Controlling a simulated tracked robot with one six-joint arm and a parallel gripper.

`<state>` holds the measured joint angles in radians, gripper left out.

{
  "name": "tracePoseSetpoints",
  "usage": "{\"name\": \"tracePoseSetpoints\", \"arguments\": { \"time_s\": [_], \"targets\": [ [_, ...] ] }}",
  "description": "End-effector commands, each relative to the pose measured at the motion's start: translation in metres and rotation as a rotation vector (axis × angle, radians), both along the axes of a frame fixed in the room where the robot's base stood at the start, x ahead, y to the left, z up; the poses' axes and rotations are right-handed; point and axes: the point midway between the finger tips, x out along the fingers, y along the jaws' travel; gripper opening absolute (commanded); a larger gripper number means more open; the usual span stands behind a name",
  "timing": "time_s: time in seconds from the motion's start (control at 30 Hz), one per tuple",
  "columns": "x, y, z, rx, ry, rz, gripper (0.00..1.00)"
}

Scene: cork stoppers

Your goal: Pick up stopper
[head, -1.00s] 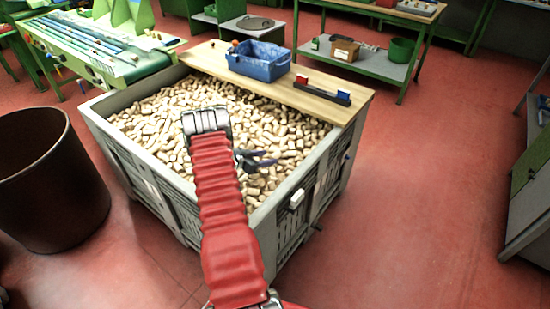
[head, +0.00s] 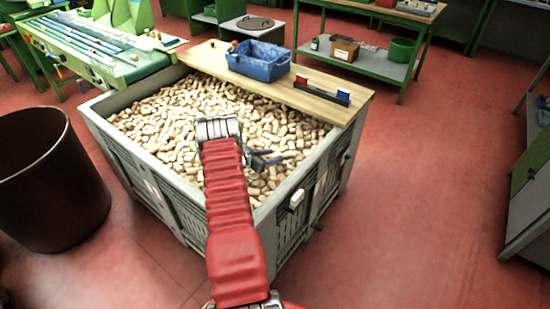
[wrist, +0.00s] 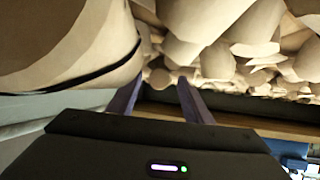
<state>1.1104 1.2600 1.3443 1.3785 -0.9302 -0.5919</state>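Many tan cork stoppers (head: 165,115) fill a large grey crate (head: 190,215) in the head view. My gripper (head: 272,159) is inside the crate's outline, low over the stoppers near its right side. In the wrist view the two dark fingers of my gripper (wrist: 161,84) stand apart, with small stoppers visible in the gap beyond them. A large, close stopper (wrist: 60,45) with a thin black line fills the upper left, beside the left finger. I cannot tell whether it touches the finger. More stoppers (wrist: 245,40) show at the upper right.
A wooden board (head: 215,61) lies across the crate's back, carrying a blue bin (head: 258,66) and a small rack with red and blue pieces (head: 323,90). A dark round barrel (head: 50,190) stands left. The red floor (head: 430,190) at right is clear.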

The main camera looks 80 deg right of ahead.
Motion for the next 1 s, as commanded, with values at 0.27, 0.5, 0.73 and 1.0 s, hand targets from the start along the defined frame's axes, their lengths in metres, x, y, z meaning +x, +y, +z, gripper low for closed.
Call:
{"name": "tracePoseSetpoints", "arguments": {
  "time_s": [0.27, 0.5, 0.73, 1.0],
  "targets": [
    [0.0, 0.0, 0.0001, 0.0, 0.0, 0.0, 0.26],
    [-0.0001, 0.0001, 0.0001, 0.0, 0.0, 0.0, 0.09],
    [-0.0001, 0.0, 0.0001, 0.0, 0.0, 0.0, 0.01],
    [-0.0002, -0.0001, 0.0007, 0.0, 0.0, 0.0, 0.01]
  ]
}}
